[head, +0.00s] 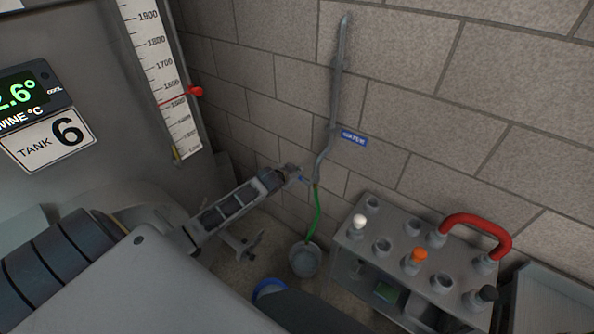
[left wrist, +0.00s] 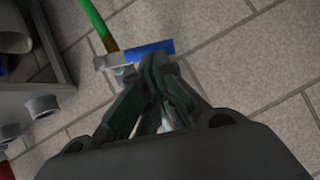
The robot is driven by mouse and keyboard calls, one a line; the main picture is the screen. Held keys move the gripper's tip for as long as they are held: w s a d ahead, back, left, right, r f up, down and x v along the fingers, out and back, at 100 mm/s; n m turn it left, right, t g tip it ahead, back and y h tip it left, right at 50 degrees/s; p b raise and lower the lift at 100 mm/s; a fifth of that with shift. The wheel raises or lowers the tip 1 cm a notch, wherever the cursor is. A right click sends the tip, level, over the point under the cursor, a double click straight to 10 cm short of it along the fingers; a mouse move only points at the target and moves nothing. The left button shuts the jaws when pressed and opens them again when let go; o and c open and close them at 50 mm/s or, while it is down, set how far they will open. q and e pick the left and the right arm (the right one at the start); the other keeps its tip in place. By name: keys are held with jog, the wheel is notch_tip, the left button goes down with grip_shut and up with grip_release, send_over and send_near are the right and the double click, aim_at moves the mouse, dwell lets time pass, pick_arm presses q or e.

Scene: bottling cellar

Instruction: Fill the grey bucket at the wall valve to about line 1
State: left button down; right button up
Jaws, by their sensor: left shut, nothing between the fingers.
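The grey bucket (head: 304,262) stands upright on the floor by the wall. The green hose (head: 317,215) runs from the wall valve (head: 315,184) down to its mouth. Line marks, water level and any flow cannot be made out. The valve's blue lever (head: 303,179) also shows in the left wrist view (left wrist: 153,50), lying crosswise to the hose (left wrist: 96,20). My left gripper (head: 292,172) is shut and empty, right at the lever; its fingertips (left wrist: 153,62) overlap the lever's near edge. I cannot tell if they touch it. My right gripper is not in view.
A blue-rimmed vessel (head: 268,288) is partly hidden at the front. The tank (head: 90,170) fills the left. A blue water label (head: 354,139) marks the pipe (head: 334,105).

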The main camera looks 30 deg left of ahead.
pick_arm(q)
jog(key=shift+a+f+p, duration=0.75)
jog(key=shift+a+p, duration=0.05)
jog(key=shift+p, duration=0.25)
jog(key=shift+w+r, duration=0.1)
jog(key=shift+r, duration=0.05)
jog(key=w+a+r+p+v, duration=0.1)
jog(key=r+p+v, duration=0.1)
jog(key=v, duration=1)
jog(key=shift+d+r+p, duration=0.2)
jog(key=shift+p, duration=0.4)
dwell(0.6)
jog(key=shift+s, duration=0.15)
